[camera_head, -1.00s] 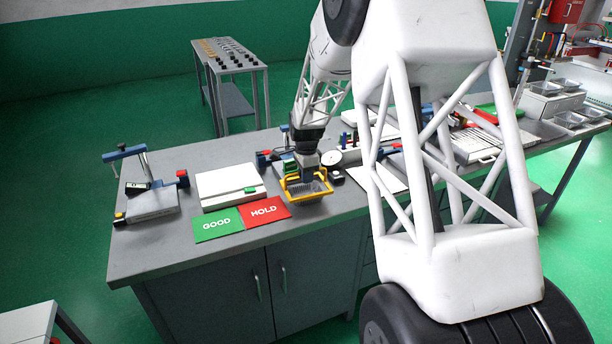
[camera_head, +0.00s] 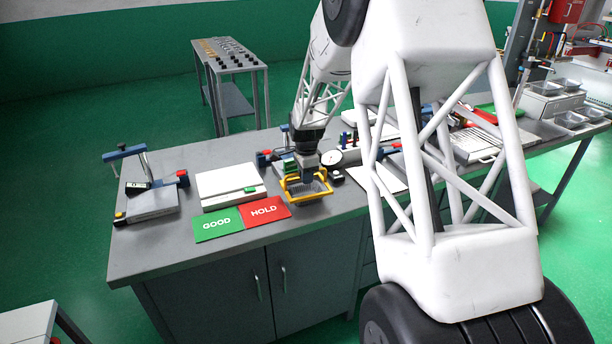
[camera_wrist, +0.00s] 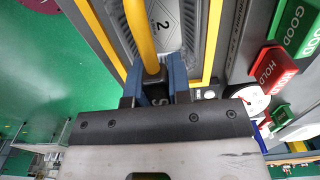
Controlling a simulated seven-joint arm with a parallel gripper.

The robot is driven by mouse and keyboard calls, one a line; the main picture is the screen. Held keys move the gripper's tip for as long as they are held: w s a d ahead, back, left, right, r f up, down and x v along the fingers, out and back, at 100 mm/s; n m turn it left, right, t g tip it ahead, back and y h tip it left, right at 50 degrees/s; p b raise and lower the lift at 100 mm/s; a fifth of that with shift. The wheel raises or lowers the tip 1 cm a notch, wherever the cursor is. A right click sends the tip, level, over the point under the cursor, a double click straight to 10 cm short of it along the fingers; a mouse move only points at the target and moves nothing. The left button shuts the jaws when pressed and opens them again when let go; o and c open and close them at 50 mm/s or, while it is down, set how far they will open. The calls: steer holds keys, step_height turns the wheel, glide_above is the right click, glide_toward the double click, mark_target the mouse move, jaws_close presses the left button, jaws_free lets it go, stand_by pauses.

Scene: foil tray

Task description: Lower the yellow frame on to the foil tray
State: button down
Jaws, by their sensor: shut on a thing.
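The yellow frame (camera_head: 327,185) is at the front of the bench, right of the red HOLD card. My gripper (camera_wrist: 155,76) is shut on its yellow handle bar, which runs between the blue fingers in the wrist view. The frame's yellow sides (camera_wrist: 213,40) run along both sides of the grey ribbed foil tray (camera_wrist: 190,18), whose floor bears a label with a "2". In the head view the tray (camera_head: 308,201) shows below and inside the frame. I cannot tell whether the frame touches the tray's rim.
The green GOOD card (camera_head: 216,223) and red HOLD card (camera_head: 264,210) lie left of the tray. A white box (camera_head: 228,183) stands behind them, and a dial gauge (camera_head: 331,158) stands close behind the gripper. The bench's front edge is near the tray.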

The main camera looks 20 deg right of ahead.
steer(key=shift+f, duration=1.95)
stand_by(1.7)
steer(key=c, duration=1)
jaws_free()
steer(key=shift+o, duration=0.2)
steer(key=shift+r, duration=3.9)
